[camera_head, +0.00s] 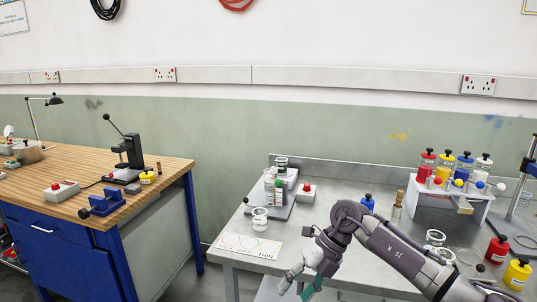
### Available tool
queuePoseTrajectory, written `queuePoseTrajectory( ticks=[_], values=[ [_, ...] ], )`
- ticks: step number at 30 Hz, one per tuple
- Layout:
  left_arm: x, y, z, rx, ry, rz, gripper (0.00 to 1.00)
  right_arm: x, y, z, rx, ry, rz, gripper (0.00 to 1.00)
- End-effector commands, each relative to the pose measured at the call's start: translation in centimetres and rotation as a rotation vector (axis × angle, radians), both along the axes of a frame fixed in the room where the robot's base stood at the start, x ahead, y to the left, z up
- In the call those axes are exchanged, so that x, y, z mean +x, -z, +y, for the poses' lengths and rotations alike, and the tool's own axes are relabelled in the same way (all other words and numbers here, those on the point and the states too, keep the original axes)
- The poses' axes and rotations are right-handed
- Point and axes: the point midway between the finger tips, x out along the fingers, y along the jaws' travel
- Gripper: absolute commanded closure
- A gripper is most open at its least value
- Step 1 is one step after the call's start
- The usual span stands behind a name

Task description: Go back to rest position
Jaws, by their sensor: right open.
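My right arm comes in from the lower right and reaches across the front of the grey metal table (330,212). My right gripper (295,290) is at the bottom middle of the head view, by the table's front edge and below the white card with circles (250,246). It is open, with nothing seen between its fingers. One finger area shows teal, and the lower tips are close to the frame's bottom edge. My left gripper is not in view.
A white nozzle stand (452,208) carries red, yellow, blue and white bottles at the right. Glass beakers (260,219) stand on the table's left part. Red (497,250) and yellow (517,274) containers stand near my right arm. A wooden-topped blue workbench (75,178) is at left, beyond a floor gap.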

Motion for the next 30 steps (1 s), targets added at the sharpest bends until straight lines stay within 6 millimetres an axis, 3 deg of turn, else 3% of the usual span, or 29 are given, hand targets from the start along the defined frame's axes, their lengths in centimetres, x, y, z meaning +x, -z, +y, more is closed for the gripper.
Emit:
queuePoseTrajectory(
  ticks=[6, 9, 11, 13, 17, 23, 26, 30],
  values=[
    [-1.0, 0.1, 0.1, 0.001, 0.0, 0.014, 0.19, -0.1, 4.9, 6.1, 0.492, 0.237, 0.175, 0.42],
    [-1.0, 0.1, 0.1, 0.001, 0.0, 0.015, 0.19, 1.3, 8.7, 6.9, 0.751, 0.515, 0.281, 0.42],
    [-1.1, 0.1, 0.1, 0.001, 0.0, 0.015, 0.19, 2.3, 12.0, 5.8, 0.873, 0.73, 0.342, 0.42],
    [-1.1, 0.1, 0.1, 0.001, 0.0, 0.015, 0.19, 2.8, 16.9, 3.5, 0.961, 0.997, 0.405, 0.42],
    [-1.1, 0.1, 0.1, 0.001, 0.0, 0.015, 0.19, 1.4, 25.4, -0.9, 0.992, 1.388, 0.483, 0.42],
    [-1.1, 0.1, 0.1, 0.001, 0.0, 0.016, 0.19, -5.5, 37.6, -7.2, 0.885, 1.879, 0.578, 0.42],
    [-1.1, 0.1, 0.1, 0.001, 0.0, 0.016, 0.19, -10.5, 42.9, -9.7, 0.788, 2.087, 0.619, 0.42],
    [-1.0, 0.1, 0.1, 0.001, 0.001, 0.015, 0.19, -18.7, 49.2, -12.8, 0.616, 2.35, 0.675, 0.42]
  ],
)
